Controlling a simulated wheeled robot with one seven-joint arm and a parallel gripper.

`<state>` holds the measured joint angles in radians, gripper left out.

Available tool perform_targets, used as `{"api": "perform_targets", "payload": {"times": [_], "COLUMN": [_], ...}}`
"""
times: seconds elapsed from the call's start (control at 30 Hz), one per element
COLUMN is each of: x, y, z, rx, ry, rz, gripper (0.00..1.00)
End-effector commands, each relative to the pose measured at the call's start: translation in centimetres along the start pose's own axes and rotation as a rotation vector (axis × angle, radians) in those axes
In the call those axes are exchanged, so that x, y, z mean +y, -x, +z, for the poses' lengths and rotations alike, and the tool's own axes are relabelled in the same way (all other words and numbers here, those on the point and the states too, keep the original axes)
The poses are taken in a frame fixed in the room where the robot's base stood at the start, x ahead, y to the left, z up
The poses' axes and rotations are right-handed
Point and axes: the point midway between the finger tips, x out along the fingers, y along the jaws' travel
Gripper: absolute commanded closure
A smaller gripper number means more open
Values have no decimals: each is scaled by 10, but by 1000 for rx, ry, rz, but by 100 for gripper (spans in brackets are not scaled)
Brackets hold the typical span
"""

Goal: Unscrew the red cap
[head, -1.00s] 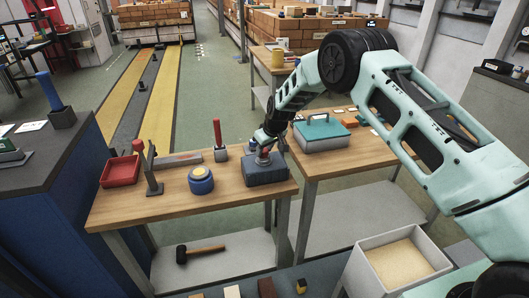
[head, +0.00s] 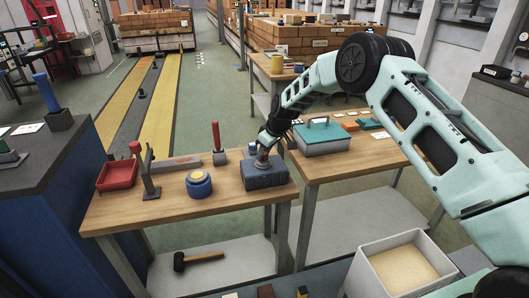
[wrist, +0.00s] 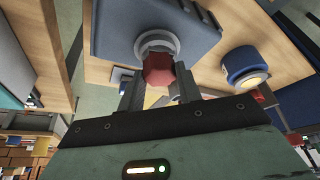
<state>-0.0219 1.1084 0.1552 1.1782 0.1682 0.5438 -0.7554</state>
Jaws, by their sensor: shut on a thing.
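The red cap (wrist: 158,70) is faceted and sits at a pale grey ring on a dark blue-grey block (head: 265,178) near the right end of the wooden bench. In the wrist view the block (wrist: 112,28) fills the top. My gripper (wrist: 160,85) is shut on the red cap, one finger on each side. In the head view my gripper (head: 262,158) comes down onto the top of the block and hides most of the cap. Whether the cap's thread is loose cannot be told.
On the same bench stand a blue round container (head: 199,186), a red tray (head: 117,175), a dark upright stand (head: 149,175) and a red-handled tool (head: 216,140). A teal-lidded box (head: 321,137) is on the bench to the right. The bench's front middle is clear.

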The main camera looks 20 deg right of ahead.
Motion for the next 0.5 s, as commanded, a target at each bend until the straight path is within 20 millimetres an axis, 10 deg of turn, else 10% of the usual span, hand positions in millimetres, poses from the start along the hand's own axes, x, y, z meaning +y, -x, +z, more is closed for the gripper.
{"api": "perform_targets", "payload": {"times": [0.5], "x": [2], "y": [-3], "z": [1], "rx": [1], "ry": [254], "rz": [-108], "gripper": [93]}}
